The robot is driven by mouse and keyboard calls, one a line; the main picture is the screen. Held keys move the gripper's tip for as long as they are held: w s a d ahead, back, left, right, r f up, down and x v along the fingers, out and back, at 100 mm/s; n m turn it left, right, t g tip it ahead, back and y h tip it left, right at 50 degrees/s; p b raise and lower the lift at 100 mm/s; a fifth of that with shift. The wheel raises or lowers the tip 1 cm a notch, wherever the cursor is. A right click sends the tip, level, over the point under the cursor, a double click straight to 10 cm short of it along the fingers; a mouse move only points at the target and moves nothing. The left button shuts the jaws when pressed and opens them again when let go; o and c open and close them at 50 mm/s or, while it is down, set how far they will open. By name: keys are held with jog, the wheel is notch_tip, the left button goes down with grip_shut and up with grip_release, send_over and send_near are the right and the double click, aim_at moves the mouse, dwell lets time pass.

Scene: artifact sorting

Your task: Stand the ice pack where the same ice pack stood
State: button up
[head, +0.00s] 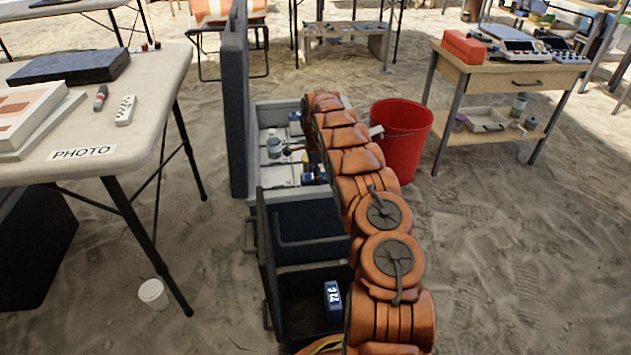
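A blue block with white lettering (333,300), which looks like an ice pack, stands in the near dark open box (290,300). Its lettering is too small to read surely. My orange arm reaches forward from the bottom of the head view to a pale grey divided case (262,108) with its dark lid raised on the left. Small blue items (308,179) lie in that case beside my arm; I cannot tell whether one is an ice pack. My gripper is hidden beyond the arm, so what it holds does not show.
A red bucket (408,130) stands close to the right of my arm. A white table (130,150) with a PHOTO label is at left, a wooden side table (455,75) at right. Open sand is at lower right.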

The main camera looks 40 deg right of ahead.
notch_tip(320, 180, up, 8)
jog(key=shift+f+p, duration=0.1)
jog(key=shift+p, duration=0.75)
jog(key=shift+s+a+r, duration=0.15)
jog(key=shift+a+r, duration=0.15)
jog(key=shift+r, duration=0.25)
jog(key=s+a+r+n+g, duration=0.1)
jog(key=s+a+r+n, duration=0.5)
jog(key=s+a+r, duration=0.3)
jog(key=s+a+r+n+g, duration=0.1)
jog(key=s+a+r+n, duration=0.5)
jog(key=s+a, duration=0.45)
jog(key=s+a+n, duration=0.3)
jog(key=s+a, duration=0.1)
jog(key=s, duration=0.6)
jog(key=s+a+n+g, duration=0.1)
jog(key=s+a+n, duration=0.3)
jog(key=s, duration=0.7)
jog(key=s+a+n, duration=0.4)
jog(key=s+a, duration=0.1)
jog(key=s, duration=0.5)
jog(key=shift+s+g, duration=0.15)
jog(key=shift+g, duration=0.25)
jog(key=shift+a+r, duration=0.1)
